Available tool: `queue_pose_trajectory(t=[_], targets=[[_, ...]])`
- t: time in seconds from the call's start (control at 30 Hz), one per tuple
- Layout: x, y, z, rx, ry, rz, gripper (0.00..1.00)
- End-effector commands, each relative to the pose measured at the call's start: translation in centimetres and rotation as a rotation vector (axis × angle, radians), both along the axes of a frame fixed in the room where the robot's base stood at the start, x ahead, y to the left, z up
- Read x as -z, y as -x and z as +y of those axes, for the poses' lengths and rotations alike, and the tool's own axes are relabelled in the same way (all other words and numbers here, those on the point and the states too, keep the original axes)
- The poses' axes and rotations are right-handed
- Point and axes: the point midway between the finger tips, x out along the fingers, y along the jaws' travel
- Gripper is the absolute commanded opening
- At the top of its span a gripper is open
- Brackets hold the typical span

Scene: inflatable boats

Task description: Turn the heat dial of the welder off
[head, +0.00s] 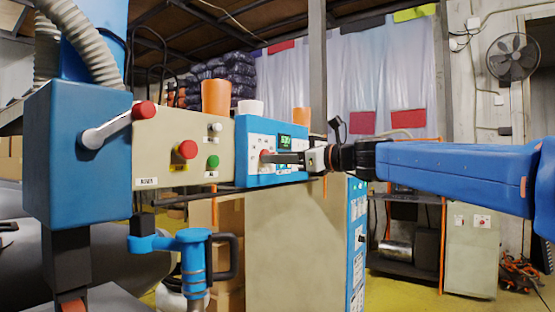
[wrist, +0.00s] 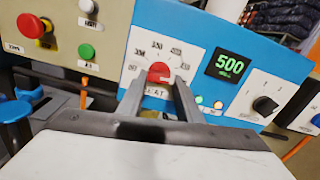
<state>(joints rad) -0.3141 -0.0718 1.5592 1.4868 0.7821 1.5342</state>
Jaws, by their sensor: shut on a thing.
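The heat dial (wrist: 158,71) is a red knob on a white plate marked HEAT, with OFF at the left of its scale and numbers around the top. My gripper (wrist: 159,84) is shut on the dial, one finger on each side. Which mark the dial points to is hard to tell. The welder's blue panel (wrist: 190,20) has a green display (wrist: 229,65) reading 500. In the head view my gripper (head: 271,158) reaches from the right to the red dial (head: 264,153), whose lower part is partly hidden by the fingers.
Right of the display is a black knob (wrist: 264,105) on a white plate. Left of the blue panel is a beige panel (head: 160,135) with a red button (head: 187,150) and a green button (head: 213,162). A blue box with a red-tipped lever (head: 143,110) stands further left.

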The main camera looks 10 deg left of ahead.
Motion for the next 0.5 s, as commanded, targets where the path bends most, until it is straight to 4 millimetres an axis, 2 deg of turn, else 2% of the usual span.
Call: queue_pose_trajectory(t=[0.5], targets=[[-0.18,-0.21,-0.12,0.000,0.227,-0.436,0.10]])
